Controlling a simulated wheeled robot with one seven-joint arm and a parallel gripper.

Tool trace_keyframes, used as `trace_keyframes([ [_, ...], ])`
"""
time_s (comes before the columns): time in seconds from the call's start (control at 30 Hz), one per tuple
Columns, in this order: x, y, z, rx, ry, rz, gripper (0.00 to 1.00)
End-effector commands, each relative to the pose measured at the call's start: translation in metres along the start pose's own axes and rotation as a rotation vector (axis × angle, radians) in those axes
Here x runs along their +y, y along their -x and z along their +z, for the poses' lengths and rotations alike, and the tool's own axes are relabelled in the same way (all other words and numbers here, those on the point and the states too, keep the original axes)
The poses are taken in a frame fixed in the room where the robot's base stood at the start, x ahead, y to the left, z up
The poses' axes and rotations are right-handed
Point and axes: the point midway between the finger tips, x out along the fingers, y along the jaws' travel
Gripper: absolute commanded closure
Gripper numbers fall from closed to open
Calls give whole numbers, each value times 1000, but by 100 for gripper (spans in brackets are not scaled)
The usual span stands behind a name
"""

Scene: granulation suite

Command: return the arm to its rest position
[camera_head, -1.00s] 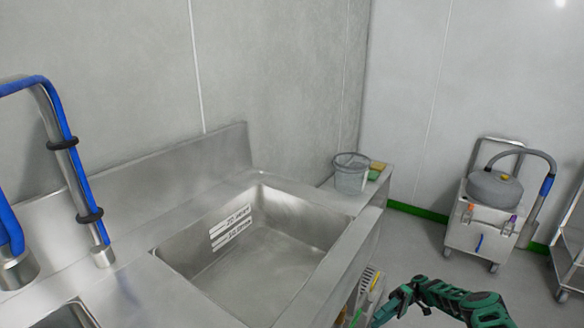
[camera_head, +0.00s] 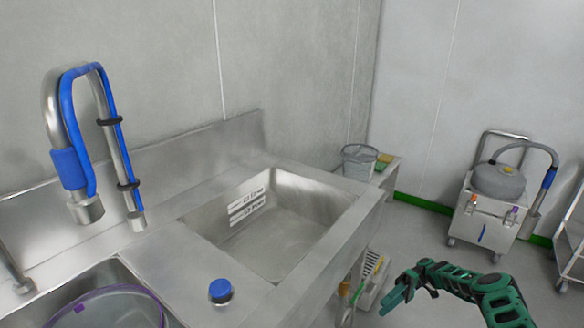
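My green arm comes in from the lower right of the head view. My gripper (camera_head: 392,299) is at its left end, over the floor just right of the sink counter's front edge. It points down and to the left. The fingers are small and seen from the side, so I cannot tell if they are open or shut. I see no object held in it. The gripper appears apart from the counter.
The steel sink counter (camera_head: 185,232) fills the left, with a blue-hosed faucet (camera_head: 95,140), a blue-capped container (camera_head: 221,291) and a purple-rimmed bowl (camera_head: 110,308). A basket (camera_head: 359,162) stands at its far end. A wheeled vacuum (camera_head: 490,205) is back right.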

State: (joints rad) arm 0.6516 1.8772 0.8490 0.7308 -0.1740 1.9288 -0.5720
Motion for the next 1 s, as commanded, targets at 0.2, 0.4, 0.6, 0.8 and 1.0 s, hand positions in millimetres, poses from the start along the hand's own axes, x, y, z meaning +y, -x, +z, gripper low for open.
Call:
trace_keyframes([
  [0.2,-34,6,-11,-50,-35,77,66],
  [0.4,-82,9,-22,-113,-100,199,66],
  [0.6,-130,8,-24,-161,-183,339,66],
  [0.8,-176,7,-17,-183,-272,482,66],
  [1.0,-219,7,0,-179,-362,624,66],
])
